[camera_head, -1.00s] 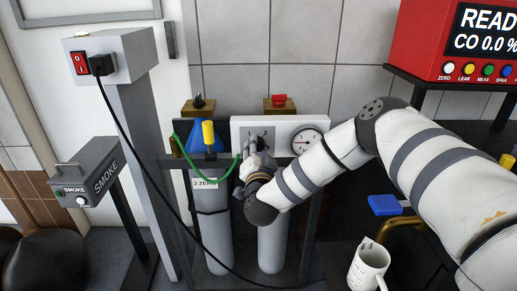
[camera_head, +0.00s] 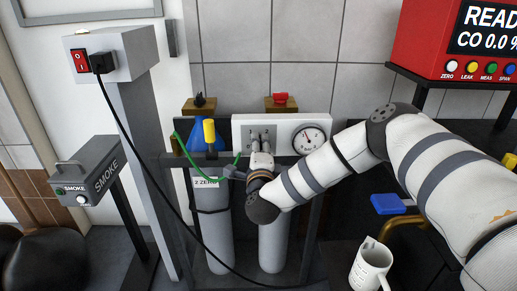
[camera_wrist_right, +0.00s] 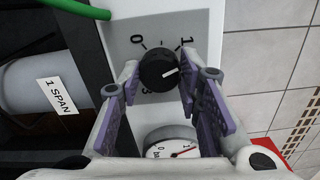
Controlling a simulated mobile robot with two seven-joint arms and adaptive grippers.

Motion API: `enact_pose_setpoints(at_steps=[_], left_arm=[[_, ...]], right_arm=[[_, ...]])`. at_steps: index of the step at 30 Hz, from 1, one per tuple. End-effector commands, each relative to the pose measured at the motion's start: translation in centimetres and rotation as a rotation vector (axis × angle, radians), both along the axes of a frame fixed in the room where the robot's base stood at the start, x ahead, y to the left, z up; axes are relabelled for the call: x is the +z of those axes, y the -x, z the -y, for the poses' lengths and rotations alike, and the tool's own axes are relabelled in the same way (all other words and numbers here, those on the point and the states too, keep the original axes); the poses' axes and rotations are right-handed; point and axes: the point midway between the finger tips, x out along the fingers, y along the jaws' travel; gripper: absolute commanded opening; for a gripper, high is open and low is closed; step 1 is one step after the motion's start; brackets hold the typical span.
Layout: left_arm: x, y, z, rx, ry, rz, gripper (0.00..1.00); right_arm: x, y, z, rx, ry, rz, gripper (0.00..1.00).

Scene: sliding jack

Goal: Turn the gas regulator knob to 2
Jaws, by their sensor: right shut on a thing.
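The black regulator knob (camera_wrist_right: 158,68) sits on a grey dial plate (camera_wrist_right: 128,28) in the right wrist view. The 0 and 1 marks show above it and part of a 3 shows below; the 2 is hidden by a finger. The knob's white line points right, to a spot below the 1. My right gripper (camera_wrist_right: 159,76) is shut on the knob, one finger on each side. In the head view the right gripper (camera_head: 262,142) reaches the white panel (camera_head: 285,122) and covers the knob. My left gripper is not in view.
A pressure gauge (camera_head: 310,140) is right of the knob. Gas cylinders (camera_head: 273,245) stand below, with a green hose (camera_head: 190,160) at left. A black cable (camera_head: 150,170) hangs in front.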

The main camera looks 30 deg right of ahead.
Motion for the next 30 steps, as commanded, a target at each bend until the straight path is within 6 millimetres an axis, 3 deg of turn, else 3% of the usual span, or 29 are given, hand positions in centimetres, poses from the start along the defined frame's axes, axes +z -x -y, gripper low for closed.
enact_pose_setpoints(at_steps=[30], left_arm=[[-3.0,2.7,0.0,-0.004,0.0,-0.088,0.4]], right_arm=[[-0.1,0.0,-0.1,0.004,-0.775,0.472,0.04]])
